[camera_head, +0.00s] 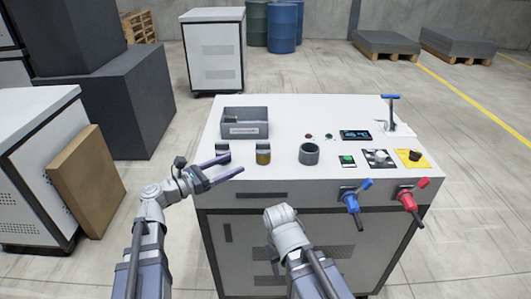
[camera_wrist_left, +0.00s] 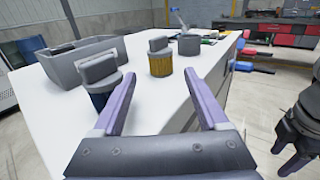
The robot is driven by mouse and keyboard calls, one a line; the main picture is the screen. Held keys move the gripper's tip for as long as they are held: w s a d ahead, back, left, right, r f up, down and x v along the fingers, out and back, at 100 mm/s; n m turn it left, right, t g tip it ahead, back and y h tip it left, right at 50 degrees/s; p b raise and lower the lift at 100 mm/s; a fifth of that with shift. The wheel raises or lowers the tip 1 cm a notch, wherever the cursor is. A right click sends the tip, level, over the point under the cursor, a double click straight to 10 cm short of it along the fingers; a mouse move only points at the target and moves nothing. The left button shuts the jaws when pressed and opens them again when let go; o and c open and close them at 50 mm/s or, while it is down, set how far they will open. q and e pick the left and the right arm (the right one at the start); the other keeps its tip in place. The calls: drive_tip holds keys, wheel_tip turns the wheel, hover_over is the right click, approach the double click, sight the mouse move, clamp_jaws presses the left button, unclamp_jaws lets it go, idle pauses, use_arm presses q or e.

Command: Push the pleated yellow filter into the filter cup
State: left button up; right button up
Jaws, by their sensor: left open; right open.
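The pleated yellow filter (camera_head: 263,158), with a dark grey cap, stands upright on the white cabinet top; it also shows in the left wrist view (camera_wrist_left: 161,66). The dark grey round cup (camera_head: 309,154), likely the filter cup, stands to its right, apart from it, and also shows in the left wrist view (camera_wrist_left: 189,46). My left gripper (camera_head: 236,163) is open and empty, left of the yellow filter, its fingers pointing toward it. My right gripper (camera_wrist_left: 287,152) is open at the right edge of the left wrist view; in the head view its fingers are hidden.
A dark-capped blue filter (camera_wrist_left: 100,78) stands left of the yellow one, close to my left finger. A grey bin (camera_head: 245,130) sits behind. Buttons, a display (camera_head: 355,135) and knobs lie right. Blue (camera_head: 351,198) and red (camera_head: 408,198) valves stick out in front.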

sight(261, 149)
use_arm(q)
drive_tip(key=x, duration=0.6)
drive_tip(key=shift+w+d, duration=0.2)
drive_tip(key=shift+d, duration=0.05)
drive_tip(key=shift+r+x, duration=0.1)
drive_tip(key=shift+x, duration=1.2)
drive_tip(key=shift+r+x, duration=0.15)
drive_tip(key=shift+x, duration=1.15)
drive_tip(key=c, duration=1.2)
